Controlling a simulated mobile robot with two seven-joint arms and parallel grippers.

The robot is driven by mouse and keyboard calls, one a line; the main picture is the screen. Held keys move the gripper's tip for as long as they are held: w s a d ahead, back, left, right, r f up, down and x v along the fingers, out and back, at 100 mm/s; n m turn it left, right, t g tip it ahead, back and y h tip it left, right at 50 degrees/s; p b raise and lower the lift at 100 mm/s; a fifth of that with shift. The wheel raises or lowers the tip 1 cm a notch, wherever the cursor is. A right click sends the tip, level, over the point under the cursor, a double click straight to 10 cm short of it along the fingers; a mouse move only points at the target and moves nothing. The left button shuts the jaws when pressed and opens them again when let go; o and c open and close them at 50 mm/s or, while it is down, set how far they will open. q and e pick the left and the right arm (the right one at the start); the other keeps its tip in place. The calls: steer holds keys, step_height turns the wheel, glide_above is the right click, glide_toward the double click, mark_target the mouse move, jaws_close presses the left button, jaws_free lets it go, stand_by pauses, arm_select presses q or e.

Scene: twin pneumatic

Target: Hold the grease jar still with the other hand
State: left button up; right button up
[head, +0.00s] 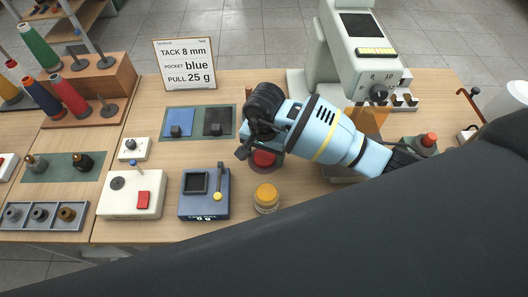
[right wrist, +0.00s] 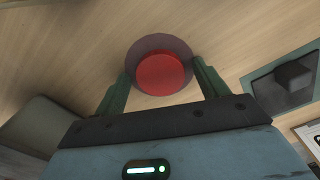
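A small round jar with an amber-yellow ridged lid (head: 266,198) stands upright near the table's front edge. A red round-topped thing (head: 264,159) sits on a dull mauve disc behind it. I cannot tell for sure which of them is the grease jar. My right gripper (head: 256,149) reaches down over the red thing and partly hides it. In the right wrist view the red top (right wrist: 160,74) lies between the two green fingers, which are spread with a gap on each side. My left gripper is not in view.
A grey-blue box with a yellow-knobbed lever (head: 205,194) stands left of the amber jar. Blue and black pads (head: 199,122) lie behind. A pale press-like machine (head: 350,50) stands at the back right. Bare table lies right of the amber jar.

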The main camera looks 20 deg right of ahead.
mark_target(264, 156)
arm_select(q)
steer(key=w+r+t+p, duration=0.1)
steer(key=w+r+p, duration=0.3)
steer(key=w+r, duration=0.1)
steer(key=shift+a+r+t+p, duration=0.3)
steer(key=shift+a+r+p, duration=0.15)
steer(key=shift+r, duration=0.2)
arm_select(e)
step_height(264, 156, up, 12)
steer(key=shift+r, duration=0.2)
